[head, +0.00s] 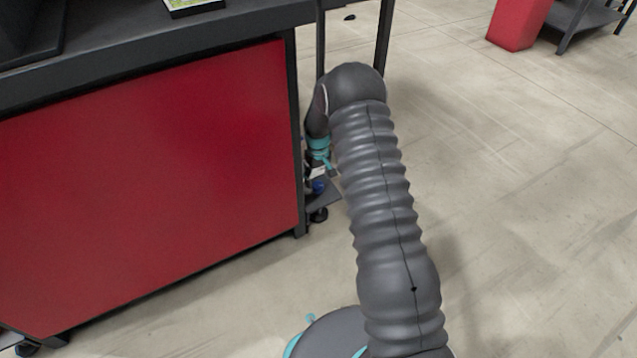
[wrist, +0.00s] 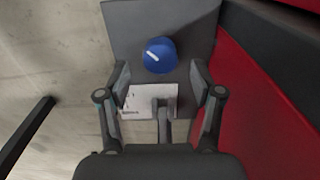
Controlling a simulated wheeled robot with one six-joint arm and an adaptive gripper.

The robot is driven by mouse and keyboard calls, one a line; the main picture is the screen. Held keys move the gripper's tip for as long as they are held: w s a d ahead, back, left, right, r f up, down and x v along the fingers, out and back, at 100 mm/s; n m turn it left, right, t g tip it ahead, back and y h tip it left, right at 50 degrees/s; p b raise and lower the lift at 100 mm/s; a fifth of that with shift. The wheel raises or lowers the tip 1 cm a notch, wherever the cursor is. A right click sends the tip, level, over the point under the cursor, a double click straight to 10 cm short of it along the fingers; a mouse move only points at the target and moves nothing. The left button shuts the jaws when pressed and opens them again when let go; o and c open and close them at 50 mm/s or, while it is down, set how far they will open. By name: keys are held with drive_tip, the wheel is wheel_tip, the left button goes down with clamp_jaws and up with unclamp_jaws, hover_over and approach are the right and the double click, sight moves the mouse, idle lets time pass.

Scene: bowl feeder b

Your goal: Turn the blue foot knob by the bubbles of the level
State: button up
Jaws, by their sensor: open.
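The blue foot knob (wrist: 160,55) is round with a white mark on top and sits on a dark grey plate (wrist: 125,18) in the wrist view. In the head view the knob (head: 318,186) shows small, low beside the red cabinet, partly hidden by my arm. My gripper (wrist: 161,72) is open, its fingers apart on either side just short of the knob in the picture. I cannot tell whether they touch it. A white label (wrist: 135,101) with dark print lies on the plate between the fingers. The level and its bubbles are not seen clearly in either view.
The red cabinet panel (head: 150,180) stands left of my arm and close on the right in the wrist view (wrist: 262,110). A dark worktop (head: 120,40) is above it. A dark caster (head: 319,215) is under the plate. Open floor (head: 520,200) lies to the right.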

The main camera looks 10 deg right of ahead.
sight(318, 185)
wheel_tip(318, 185, up, 9)
idle(0.3)
drive_tip(key=shift+f, duration=0.1)
idle(0.4)
drive_tip(key=s+m+g, duration=0.1)
drive_tip(key=s+m, duration=0.1)
drive_tip(key=s, duration=0.6)
drive_tip(key=s+r+t+p, duration=0.3)
drive_tip(key=s+r, duration=1.3)
drive_tip(key=r, duration=0.3)
drive_tip(key=s+r+m+t+p, duration=0.1)
drive_tip(key=s+r+t+p, duration=0.2)
drive_tip(key=s+r, duration=1.3)
wheel_tip(318, 185, up, 3)
drive_tip(key=shift+s+d+f+m+t+p, duration=0.15)
drive_tip(key=shift+s+m+t+p, duration=0.15)
drive_tip(key=shift+p, duration=0.15)
